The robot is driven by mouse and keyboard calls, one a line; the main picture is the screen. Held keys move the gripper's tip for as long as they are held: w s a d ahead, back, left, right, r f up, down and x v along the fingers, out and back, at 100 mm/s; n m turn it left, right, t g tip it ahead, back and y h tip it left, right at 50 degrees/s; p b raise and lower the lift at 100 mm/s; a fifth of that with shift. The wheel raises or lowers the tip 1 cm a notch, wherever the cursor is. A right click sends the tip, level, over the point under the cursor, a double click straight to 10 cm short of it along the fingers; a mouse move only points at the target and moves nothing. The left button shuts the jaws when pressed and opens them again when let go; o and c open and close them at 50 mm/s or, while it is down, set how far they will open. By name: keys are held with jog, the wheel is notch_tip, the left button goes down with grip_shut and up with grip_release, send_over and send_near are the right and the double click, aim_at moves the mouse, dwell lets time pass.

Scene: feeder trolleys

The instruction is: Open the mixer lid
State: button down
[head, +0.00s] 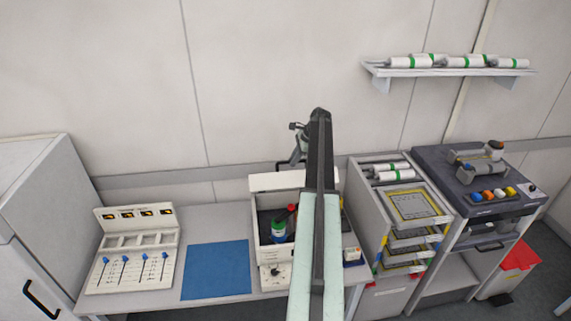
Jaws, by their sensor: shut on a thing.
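The mixer (265,262) is a white box on the bench, with a knob on its front. Its lid (265,184) stands raised at the back, and the dark inside shows. A dark handle (282,166) shows at the lid's top edge. Inside are a green-and-white bottle (279,231) and something red. My gripper (296,160) is at the lid's handle and looks shut on it. My arm crosses in front and hides the mixer's right part and some of the lid; the fingertips are small and hard to make out.
Left of the mixer lie a blue mat (217,270) and a white panel with blue-topped levers (131,268). Right are a rack of framed trays (412,206), a dark-topped trolley (455,185) and a red bin (518,257). A wall shelf (450,72) holds white cylinders.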

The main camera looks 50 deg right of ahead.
jog(key=shift+d, duration=0.45)
jog(key=shift+a, duration=0.1)
